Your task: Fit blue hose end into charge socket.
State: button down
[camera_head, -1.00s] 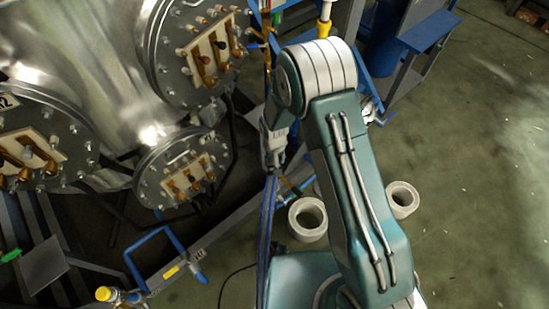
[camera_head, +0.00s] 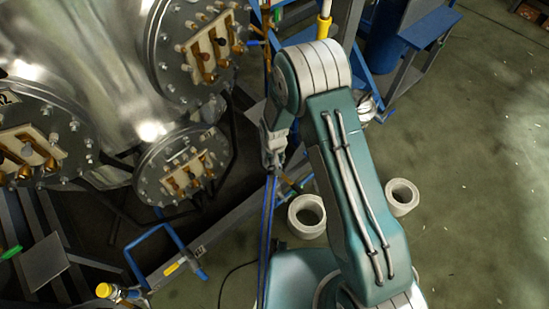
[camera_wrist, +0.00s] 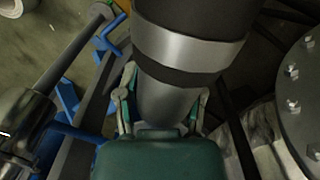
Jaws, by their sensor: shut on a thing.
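My gripper (camera_head: 271,162) hangs below my elbow, right of the steel vessel, in the head view. In the wrist view its two fingers (camera_wrist: 166,82) stand on either side of a dark grey cylinder with a silver band (camera_wrist: 190,48), and it is shut on it. This looks like the hose end, though no blue shows on it there. A blue hose (camera_head: 267,220) runs down from just below my gripper in the head view. I cannot make out the charge socket for certain in either view.
The steel vessel (camera_head: 100,100) with bolted flanges fills the left. A blue handle (camera_head: 155,240) and a yellow-capped fitting (camera_head: 104,290) are lower left. Pale rings (camera_head: 307,217) lie on the floor by my arm. Blue frames (camera_head: 425,32) stand upper right. Open floor is at right.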

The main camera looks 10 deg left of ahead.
jog(key=shift+f, duration=0.15)
jog(key=shift+c, duration=0.7)
grip_release()
notch_tip(320, 180, up, 12)
jog(key=shift+a+f, duration=0.1)
